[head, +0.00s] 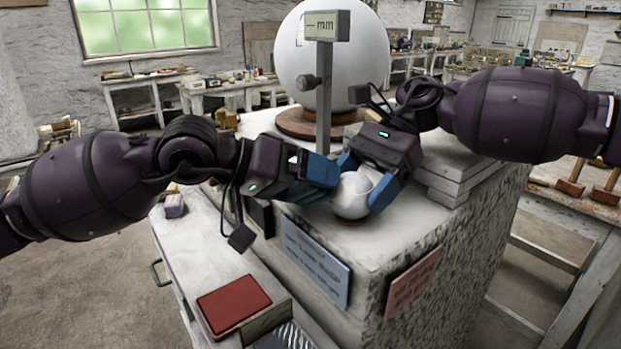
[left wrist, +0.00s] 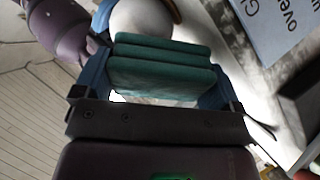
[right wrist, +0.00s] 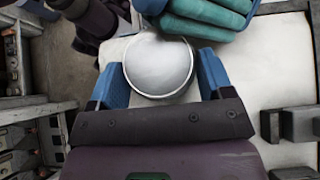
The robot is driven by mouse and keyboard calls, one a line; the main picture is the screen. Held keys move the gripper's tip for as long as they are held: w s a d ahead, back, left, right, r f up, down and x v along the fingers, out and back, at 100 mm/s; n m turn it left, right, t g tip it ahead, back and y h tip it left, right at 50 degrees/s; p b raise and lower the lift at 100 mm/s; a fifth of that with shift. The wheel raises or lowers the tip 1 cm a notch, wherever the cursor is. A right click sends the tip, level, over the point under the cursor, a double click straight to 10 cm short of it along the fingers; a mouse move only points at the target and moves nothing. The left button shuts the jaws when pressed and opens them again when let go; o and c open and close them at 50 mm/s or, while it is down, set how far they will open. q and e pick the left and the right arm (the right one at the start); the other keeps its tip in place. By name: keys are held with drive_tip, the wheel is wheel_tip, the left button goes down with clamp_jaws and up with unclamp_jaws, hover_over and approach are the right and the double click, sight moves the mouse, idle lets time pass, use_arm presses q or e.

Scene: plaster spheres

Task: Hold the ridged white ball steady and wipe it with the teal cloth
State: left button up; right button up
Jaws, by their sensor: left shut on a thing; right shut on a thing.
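The small white ball (head: 352,199) sits on the near top corner of the pale stone block. A raised ridge runs around it in the right wrist view (right wrist: 160,62). My right gripper (head: 367,182) is shut on the ball from above, with a blue finger at each side. My left gripper (head: 322,184) is shut on the folded teal cloth (left wrist: 160,68) at the ball's left. The cloth reaches the ball's edge in the right wrist view (right wrist: 205,14); whether they touch is unclear. In the head view, my left gripper mostly hides the cloth.
A large white sphere (head: 330,65) on a round wooden base (head: 300,124) stands behind, with a gauge post (head: 323,95) before it. Stacked slabs (head: 458,180) lie right of my right gripper. A lower bench at left holds a red-topped box (head: 234,304).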

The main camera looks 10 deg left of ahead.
idle(0.3)
use_arm(q)
drive_tip(key=shift+s+r, duration=0.75)
drive_tip(key=shift+r, duration=0.3)
drive_tip(key=shift+a, duration=0.1)
use_arm(e)
drive_tip(key=o, duration=0.9)
use_arm(q)
drive_tip(key=shift+v, duration=1.15)
drive_tip(key=shift+w+r, duration=0.1)
drive_tip(key=shift+r, duration=0.05)
use_arm(e)
drive_tip(key=shift+w+d, duration=0.1)
drive_tip(key=shift+v, duration=3.4)
